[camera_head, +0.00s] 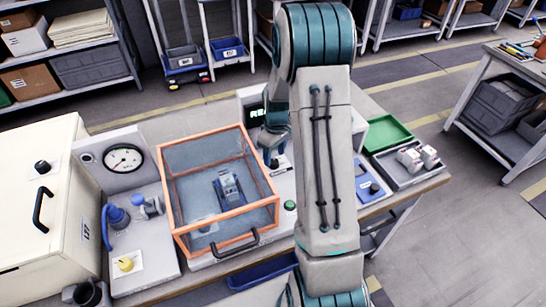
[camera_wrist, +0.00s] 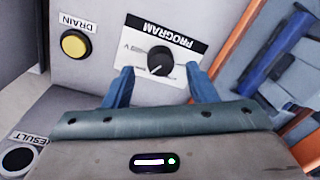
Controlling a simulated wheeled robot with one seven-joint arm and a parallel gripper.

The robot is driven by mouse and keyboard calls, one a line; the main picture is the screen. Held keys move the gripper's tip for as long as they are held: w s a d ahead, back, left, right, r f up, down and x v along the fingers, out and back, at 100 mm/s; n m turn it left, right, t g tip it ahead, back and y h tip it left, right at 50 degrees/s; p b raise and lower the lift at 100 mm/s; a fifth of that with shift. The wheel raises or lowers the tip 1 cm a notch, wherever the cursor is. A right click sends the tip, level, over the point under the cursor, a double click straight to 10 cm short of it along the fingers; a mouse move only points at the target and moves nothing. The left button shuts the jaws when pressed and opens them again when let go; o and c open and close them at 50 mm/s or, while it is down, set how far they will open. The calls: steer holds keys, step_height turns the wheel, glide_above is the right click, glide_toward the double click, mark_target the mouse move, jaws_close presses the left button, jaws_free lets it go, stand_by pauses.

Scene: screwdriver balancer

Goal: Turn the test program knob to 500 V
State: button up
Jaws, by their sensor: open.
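The test program knob (camera_wrist: 160,60) is a round black knob on a white label with an upside-down PROGRAM heading (camera_wrist: 163,30). A light pointer line on it points toward the bottom of the wrist view, slightly left. The scale marks are too small to read. My gripper (camera_wrist: 159,69) is open, with one blue finger on each side of the knob and visible space between fingers and knob. In the head view my gripper (camera_head: 271,157) is low at the tester panel behind the clear box, and the knob cannot be made out there.
A yellow DRAIN button (camera_wrist: 75,43) and a black round RESULT part (camera_wrist: 17,159) are near the knob. The orange-framed clear box (camera_head: 177,232) stands close by. A green display (camera_head: 259,113) is behind my gripper. A green tray (camera_head: 387,133) lies right of my arm.

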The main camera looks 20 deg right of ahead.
mark_target(274, 164)
steer(key=shift+f, duration=1.25)
steer(key=shift+a, duration=0.1)
steer(key=shift+c, duration=0.3)
steer(key=c, duration=0.9)
steer(key=shift+a, duration=0.2)
steer(key=shift+d, duration=0.15)
